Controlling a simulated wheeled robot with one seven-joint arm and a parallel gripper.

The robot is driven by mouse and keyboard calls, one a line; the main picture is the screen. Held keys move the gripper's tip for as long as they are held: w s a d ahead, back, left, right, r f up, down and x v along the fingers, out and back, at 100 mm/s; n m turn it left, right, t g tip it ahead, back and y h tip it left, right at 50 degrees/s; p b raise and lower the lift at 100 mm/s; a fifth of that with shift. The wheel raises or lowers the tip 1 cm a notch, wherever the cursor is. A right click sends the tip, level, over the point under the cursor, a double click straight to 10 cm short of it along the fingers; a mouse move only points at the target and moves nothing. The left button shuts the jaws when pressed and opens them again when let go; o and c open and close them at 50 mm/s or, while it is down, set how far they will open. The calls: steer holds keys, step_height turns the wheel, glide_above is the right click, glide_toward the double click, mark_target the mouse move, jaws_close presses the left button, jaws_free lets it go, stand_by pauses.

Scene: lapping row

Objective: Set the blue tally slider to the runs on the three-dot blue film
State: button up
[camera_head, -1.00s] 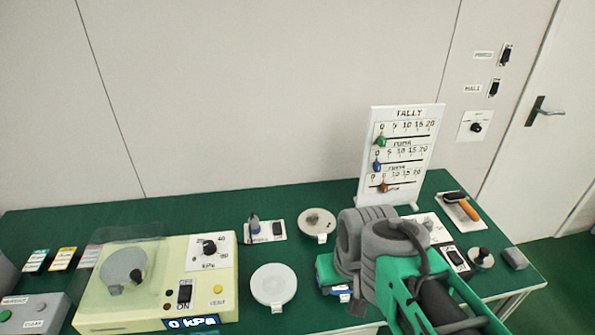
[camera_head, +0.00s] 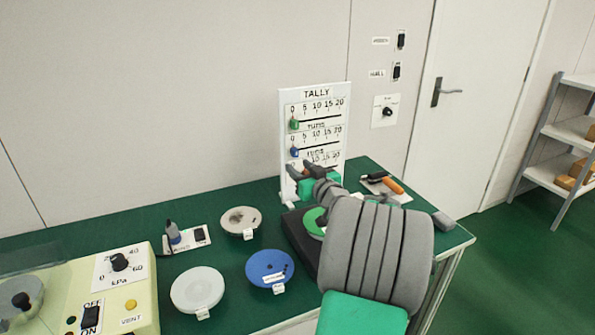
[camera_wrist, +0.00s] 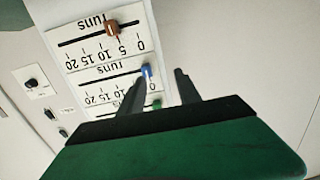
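The white tally board (camera_head: 283,110) stands at the back of the green table with several number scales. Its blue slider (camera_head: 295,152) sits at the 0 end of the middle scale; it also shows in the wrist view (camera_wrist: 147,71). The green slider (camera_head: 294,124) above is also near 0. In the wrist view, upside down, the brown slider (camera_wrist: 112,28) is near 5. My gripper (camera_head: 299,168) is open and empty just below and in front of the blue slider; its fingers also show in the wrist view (camera_wrist: 160,79). A blue disc (camera_head: 258,265) lies nearer; its markings are too small to read.
A white disc (camera_head: 197,287) and a grey-white disc (camera_head: 240,221) lie to the left, with the cream kPa machine (camera_head: 142,287) beyond. A black block with a green disc (camera_head: 312,222) is partly behind my arm. An orange-handled tool (camera_head: 393,186) lies right of the board.

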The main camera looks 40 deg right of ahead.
mark_target(297, 152)
steer(key=shift+t+h, duration=0.4)
steer(key=w+d, duration=0.1)
steer(key=w, duration=0.1)
steer(key=w+d, duration=0.2)
steer(key=w+d+p, duration=0.1)
steer(key=w, duration=0.1)
steer(key=shift+w+d+r, duration=0.15)
steer(key=shift+d+r, duration=0.1)
steer(key=shift+r, duration=0.1)
jaws_close()
stand_by(0.8)
